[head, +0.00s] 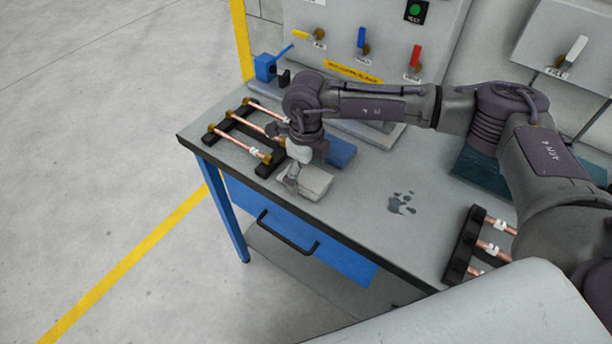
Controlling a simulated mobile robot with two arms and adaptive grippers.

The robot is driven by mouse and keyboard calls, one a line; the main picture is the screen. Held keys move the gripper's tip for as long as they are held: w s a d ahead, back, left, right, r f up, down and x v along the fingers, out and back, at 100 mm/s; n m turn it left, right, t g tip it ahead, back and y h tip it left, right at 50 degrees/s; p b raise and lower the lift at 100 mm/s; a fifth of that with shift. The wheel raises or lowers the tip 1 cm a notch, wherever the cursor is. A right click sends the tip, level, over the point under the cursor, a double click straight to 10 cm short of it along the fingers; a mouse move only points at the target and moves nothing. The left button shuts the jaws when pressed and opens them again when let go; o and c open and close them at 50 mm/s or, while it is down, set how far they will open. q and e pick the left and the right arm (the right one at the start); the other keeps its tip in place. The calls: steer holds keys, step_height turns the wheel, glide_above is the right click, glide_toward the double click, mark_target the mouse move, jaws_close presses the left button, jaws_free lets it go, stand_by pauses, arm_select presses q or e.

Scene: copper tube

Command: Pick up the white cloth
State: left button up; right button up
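The white cloth (314,184) lies folded on the workbench near its front edge, left of the middle of the head view. It looks light grey-white and flat. My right gripper (291,181) points down at the left end of the cloth. Its fingers are small and partly hidden by the wrist, so I cannot tell whether they are open or shut, or touching the cloth. My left gripper is not in view.
A rack with copper tubes (243,143) stands left of the gripper, another (462,247) at right. A blue vise-like tool (265,67) and a valve panel (385,45) stand behind. Dark stains (401,204) mark the bench (365,220).

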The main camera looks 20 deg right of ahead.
mark_target(306, 175)
steer(key=c, duration=0.8)
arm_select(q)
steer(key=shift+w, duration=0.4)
arm_select(e)
steer(key=shift+c, duration=0.3)
steer(key=shift+r, duration=0.1)
step_height(306, 175, up, 4)
steer(key=shift+f+b, duration=0.1)
steer(key=shift+b, duration=0.85)
arm_select(q)
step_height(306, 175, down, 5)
steer(key=b, duration=0.2)
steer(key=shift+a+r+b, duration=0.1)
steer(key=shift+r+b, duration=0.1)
steer(key=shift+b, duration=0.2)
arm_select(e)
steer(key=s+d+r, duration=0.1)
steer(key=d+r, duration=0.6)
steer(key=d, duration=0.4)
steer(key=shift+s+d, duration=0.15)
steer(key=shift+d, duration=0.15)
